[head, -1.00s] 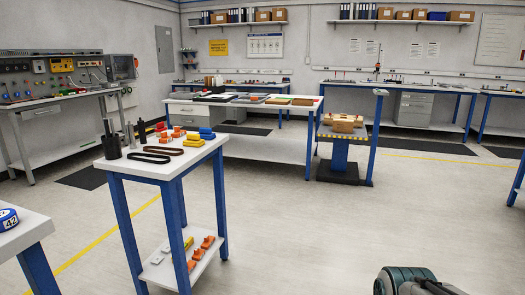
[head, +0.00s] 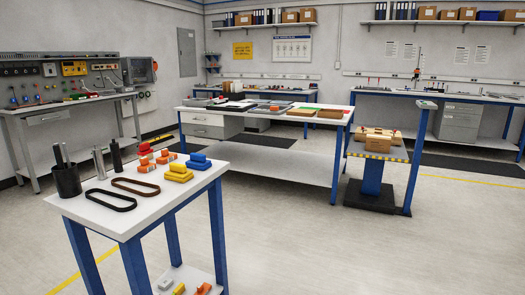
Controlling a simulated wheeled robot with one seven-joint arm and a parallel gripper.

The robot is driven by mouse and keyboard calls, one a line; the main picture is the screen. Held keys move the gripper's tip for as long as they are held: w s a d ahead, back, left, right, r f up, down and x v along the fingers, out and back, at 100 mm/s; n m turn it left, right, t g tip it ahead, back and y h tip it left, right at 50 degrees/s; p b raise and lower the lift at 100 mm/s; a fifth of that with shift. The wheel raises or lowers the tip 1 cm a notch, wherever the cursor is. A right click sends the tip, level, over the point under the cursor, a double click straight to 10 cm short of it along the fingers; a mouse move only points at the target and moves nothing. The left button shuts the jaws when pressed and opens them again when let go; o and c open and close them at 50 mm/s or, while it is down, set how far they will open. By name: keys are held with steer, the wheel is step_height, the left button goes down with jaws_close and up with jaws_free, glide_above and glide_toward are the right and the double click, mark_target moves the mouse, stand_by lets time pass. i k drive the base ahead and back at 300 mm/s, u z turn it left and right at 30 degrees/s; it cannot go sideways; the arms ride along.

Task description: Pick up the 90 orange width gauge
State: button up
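Small orange blocks (head: 147,166) stand on the near white table (head: 150,220), towards its back, among red, yellow and blue pieces. Another orange piece (head: 203,289) lies on that table's lower shelf, partly cut off by the bottom edge of the picture. No size marking is readable on any of them, so I cannot tell which is the 90 gauge. My gripper is not in view.
The table also holds yellow blocks (head: 179,174), blue blocks (head: 198,162), two dark belts (head: 110,200), a black cup (head: 66,180) and dark cylinders. A long bench (head: 270,169) and a cart with a box (head: 378,140) stand behind. Open floor lies to the right.

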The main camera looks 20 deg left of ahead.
mark_target(166, 156)
steer(key=u, duration=0.05)
steer(key=i, duration=1.55)
steer(key=u, duration=0.8)
steer(key=i, duration=1.05)
steer(key=u, duration=1.65)
steer(key=i, duration=0.65)
steer(key=u, duration=0.5)
